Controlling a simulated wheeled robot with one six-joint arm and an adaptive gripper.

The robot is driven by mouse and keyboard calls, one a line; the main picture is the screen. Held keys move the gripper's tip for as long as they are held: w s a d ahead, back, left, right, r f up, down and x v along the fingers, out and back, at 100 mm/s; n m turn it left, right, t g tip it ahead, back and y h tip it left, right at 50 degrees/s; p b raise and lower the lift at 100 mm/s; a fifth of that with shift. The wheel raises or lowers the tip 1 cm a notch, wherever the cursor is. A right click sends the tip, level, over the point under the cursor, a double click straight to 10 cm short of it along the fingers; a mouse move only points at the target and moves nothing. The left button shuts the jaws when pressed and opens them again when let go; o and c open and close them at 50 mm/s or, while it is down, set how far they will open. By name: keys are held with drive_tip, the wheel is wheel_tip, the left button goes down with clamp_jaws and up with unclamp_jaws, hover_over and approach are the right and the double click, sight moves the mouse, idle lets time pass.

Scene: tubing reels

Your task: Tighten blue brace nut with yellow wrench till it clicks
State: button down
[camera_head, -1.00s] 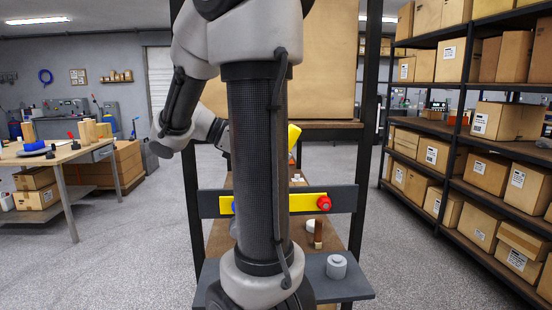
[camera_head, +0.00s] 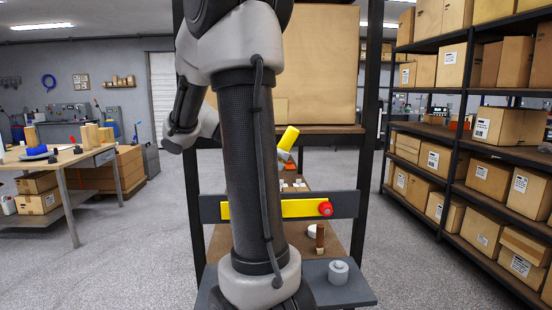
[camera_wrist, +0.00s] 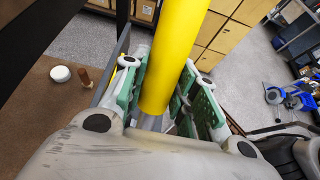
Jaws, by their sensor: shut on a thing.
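The yellow wrench (camera_wrist: 172,60) has a thick yellow handle that rises between my gripper's green-padded fingers in the wrist view. My gripper (camera_wrist: 163,108) is shut on it. In the head view the wrench (camera_head: 289,138) shows right of my arm, tilted with its top to the right; my gripper there is mostly hidden behind my arm. The yellow brace (camera_head: 300,208) lies across a dark crossbar, with a red nut (camera_head: 326,208) at its right end. The blue nut is hidden behind my arm, and I cannot see whether the wrench touches it.
A grey shelf (camera_head: 358,292) below the brace holds a grey round piece (camera_head: 338,271). A brown peg (camera_head: 320,238) and a white disc stand on the brown board behind. Dark uprights frame the rack. Box shelving is right, a workbench (camera_head: 70,155) left.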

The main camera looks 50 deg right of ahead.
drive_tip(key=shift+w+d, duration=1.05)
drive_tip(key=shift+d, duration=0.2)
idle(0.4)
drive_tip(key=s+d+f+t+y, duration=0.5)
drive_tip(key=s+d+f, duration=0.1)
drive_tip(key=f, duration=0.5)
drive_tip(key=shift+s+d+t, duration=0.2)
drive_tip(key=shift+s+t, duration=0.2)
drive_tip(key=shift+s, duration=0.5)
idle(3.1)
drive_tip(key=shift+f, duration=0.1)
